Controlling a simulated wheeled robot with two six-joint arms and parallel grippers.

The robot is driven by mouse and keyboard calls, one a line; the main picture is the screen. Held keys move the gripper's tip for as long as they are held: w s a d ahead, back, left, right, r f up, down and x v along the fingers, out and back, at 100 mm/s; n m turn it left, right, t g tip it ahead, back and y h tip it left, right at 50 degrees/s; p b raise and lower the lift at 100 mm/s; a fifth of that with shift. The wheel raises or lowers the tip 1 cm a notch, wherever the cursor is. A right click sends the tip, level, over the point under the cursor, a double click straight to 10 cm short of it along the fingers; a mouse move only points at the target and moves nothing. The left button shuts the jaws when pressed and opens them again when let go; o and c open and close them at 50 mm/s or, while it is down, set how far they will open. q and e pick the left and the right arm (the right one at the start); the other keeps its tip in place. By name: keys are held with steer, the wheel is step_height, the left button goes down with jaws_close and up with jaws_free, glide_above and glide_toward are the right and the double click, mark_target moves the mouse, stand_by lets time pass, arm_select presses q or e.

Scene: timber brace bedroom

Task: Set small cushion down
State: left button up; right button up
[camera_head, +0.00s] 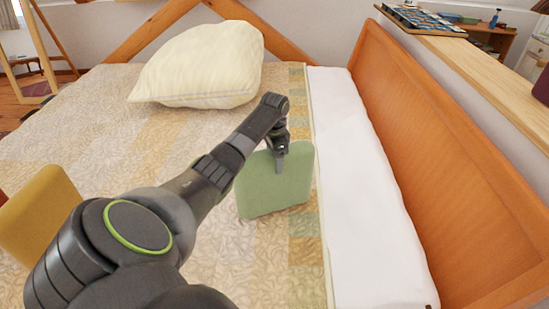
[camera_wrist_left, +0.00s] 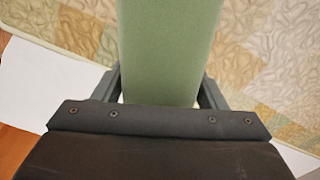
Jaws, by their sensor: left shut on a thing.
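The small green cushion (camera_head: 277,186) stands on its edge over the patterned bed cover, close to the strip of white sheet. My left gripper (camera_head: 280,160) is shut on its upper edge. In the left wrist view the cushion (camera_wrist_left: 170,50) fills the space between the two fingers (camera_wrist_left: 168,92). I cannot tell whether its lower edge touches the bed. My right gripper is not in view.
A large cream pillow (camera_head: 205,65) lies at the back of the bed. A mustard cushion (camera_head: 38,215) is at the left. A wooden side board (camera_head: 420,130) rises along the right. The bed cover (camera_head: 85,120) between the pillow and the mustard cushion is clear.

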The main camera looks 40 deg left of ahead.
arm_select(q)
steer(key=o, duration=1.7)
steer(key=shift+f, duration=0.1)
steer(key=shift+c, duration=0.2)
step_height(320, 180, up, 10)
steer(key=shift+r+b, duration=0.1)
steer(key=shift+b, duration=0.4)
steer(key=shift+r+p, duration=0.5)
steer(key=shift+r, duration=0.6)
steer(key=shift+f, duration=0.1)
